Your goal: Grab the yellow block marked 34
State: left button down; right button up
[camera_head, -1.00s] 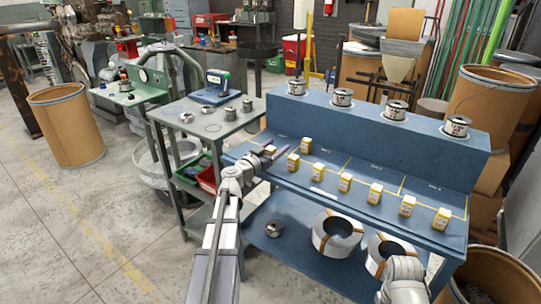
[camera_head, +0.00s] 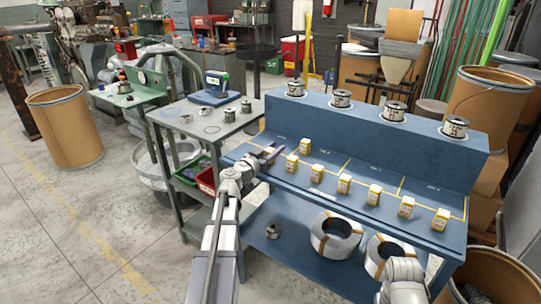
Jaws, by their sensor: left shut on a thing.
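Several small yellow-and-white blocks stand in a row along the blue bench (camera_head: 330,205). They include a block at the left (camera_head: 305,146), one nearer to me (camera_head: 292,161), a middle one (camera_head: 344,184) and one at the right end (camera_head: 440,219). The numbers on them are too small to read. My left gripper (camera_head: 268,157) is at the bench's left end, left of the row. It is shut on a small yellow block (camera_head: 269,150), mostly hidden by the fingers. My right arm shows only at the bottom right, and its fingers are not visible.
Metal spools (camera_head: 341,98) stand on the bench's raised back ledge. Wire coils (camera_head: 336,236) lie on its lower shelf. A grey cart (camera_head: 180,125) with a scale and a red bin (camera_head: 207,181) stands to the left. A brown drum (camera_head: 490,275) is at the lower right.

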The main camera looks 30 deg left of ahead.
pick_arm(q)
jog(key=shift+r, duration=0.15)
notch_tip(320, 180, up, 10)
jog(key=p, duration=1)
